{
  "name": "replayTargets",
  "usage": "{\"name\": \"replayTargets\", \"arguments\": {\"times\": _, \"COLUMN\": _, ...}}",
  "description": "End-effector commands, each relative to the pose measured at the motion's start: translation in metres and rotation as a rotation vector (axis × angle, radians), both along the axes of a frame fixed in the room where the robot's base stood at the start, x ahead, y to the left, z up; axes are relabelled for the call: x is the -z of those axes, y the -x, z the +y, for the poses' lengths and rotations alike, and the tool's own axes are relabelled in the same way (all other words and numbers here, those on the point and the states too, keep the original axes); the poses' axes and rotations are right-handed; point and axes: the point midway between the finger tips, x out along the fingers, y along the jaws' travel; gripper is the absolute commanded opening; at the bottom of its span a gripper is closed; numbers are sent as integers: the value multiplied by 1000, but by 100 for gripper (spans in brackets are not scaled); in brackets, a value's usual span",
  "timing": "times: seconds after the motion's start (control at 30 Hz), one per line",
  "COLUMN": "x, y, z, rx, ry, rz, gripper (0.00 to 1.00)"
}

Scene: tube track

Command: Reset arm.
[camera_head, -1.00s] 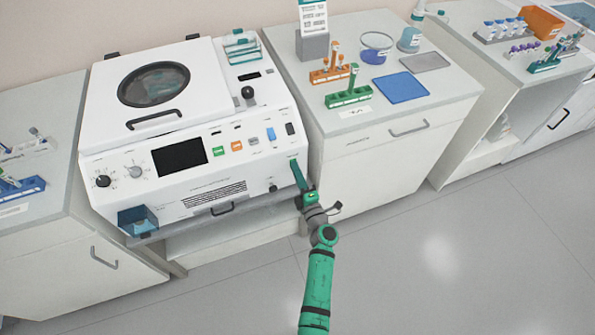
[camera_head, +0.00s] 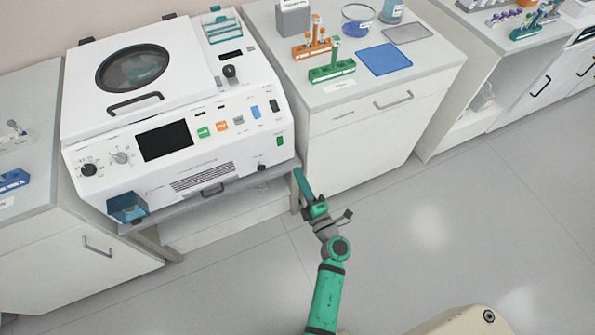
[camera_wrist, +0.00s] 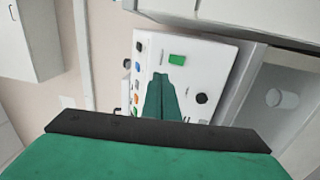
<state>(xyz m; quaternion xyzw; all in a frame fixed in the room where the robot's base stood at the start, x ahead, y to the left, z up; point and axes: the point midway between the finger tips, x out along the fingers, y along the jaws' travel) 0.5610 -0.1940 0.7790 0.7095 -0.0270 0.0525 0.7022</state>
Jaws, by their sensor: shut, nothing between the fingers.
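My gripper (camera_head: 298,172) is green, shut and empty. In the head view it is just beyond the lower right corner of the white machine (camera_head: 228,154), in front of the gap beside the cabinet. In the wrist view my gripper (camera_wrist: 163,82) shows its two green fingers together, pointing at the machine's control panel (camera_wrist: 205,70). A green button (camera_wrist: 177,59) appears just past the fingertips there. It also shows uncovered in the head view (camera_head: 280,141). My green arm reaches up from the bottom of the head view.
The machine has a round-windowed lid (camera_head: 133,67) and a blue tray (camera_head: 127,207) at its lower left. The cabinet (camera_head: 372,130) to the right bears an orange rack (camera_head: 311,48), a green rack (camera_head: 332,70) and a blue mat (camera_head: 384,59). The floor (camera_head: 430,225) in front is open.

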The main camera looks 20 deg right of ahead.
Motion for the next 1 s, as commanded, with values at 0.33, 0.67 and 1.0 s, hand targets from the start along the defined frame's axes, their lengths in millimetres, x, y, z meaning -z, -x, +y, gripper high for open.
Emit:
{"name": "replayTargets", "arguments": {"times": 0.33, "x": 0, "y": 0, "z": -1, "rx": 2, "ry": 0, "rz": 0, "gripper": 0}}
{"name": "replayTargets", "arguments": {"times": 0.67, "x": 0, "y": 12, "z": 13, "rx": -3, "ry": -44, "rz": -7, "gripper": 0}}
{"name": "replayTargets", "arguments": {"times": 1.0, "x": -15, "y": 99, "z": 94, "rx": -22, "ry": -415, "rz": -33, "gripper": 0}}
